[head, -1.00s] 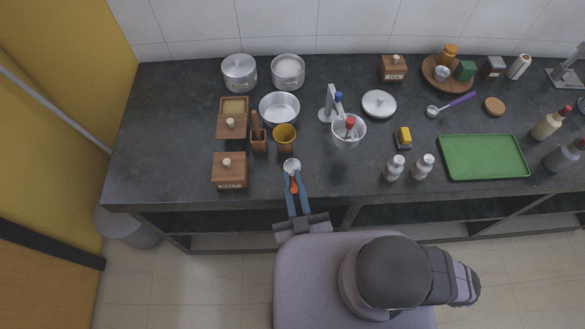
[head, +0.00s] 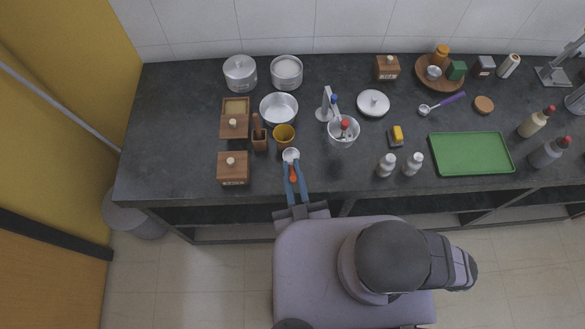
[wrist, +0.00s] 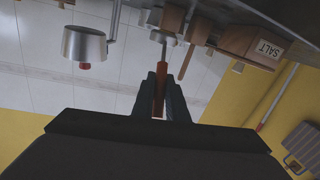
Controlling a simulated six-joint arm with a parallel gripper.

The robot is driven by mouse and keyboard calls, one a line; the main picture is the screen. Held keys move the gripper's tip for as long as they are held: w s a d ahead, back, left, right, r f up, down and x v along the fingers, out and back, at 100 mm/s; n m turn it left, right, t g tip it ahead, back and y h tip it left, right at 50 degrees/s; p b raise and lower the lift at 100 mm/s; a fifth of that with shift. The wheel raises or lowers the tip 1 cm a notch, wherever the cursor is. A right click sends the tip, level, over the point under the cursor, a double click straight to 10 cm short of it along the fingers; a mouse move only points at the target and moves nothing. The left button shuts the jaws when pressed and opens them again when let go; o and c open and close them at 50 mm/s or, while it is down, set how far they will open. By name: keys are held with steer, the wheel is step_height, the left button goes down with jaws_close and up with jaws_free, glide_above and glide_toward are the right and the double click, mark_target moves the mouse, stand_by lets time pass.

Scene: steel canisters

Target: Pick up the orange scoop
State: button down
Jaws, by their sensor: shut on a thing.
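The orange scoop has an orange handle (head: 293,175) and a pale round bowl (head: 291,155). My gripper (head: 293,177) is shut on the orange handle, a blue-grey finger on each side. In the wrist view the handle (wrist: 159,95) is between the fingers of my gripper (wrist: 161,78), with the bowl (wrist: 162,37) beyond the tips. I cannot tell whether the scoop touches the counter.
A wooden SALT box (head: 233,168) and a wooden holder (head: 259,138) stand to the left. A metal pan (head: 278,109) is behind the cup. The dark counter (head: 335,178) is bare right of the scoop.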

step_height(320, 180, up, 13)
steer(key=p, duration=1.2)
steer(key=shift+f+p, duration=0.15)
steer(key=shift+p, duration=0.25)
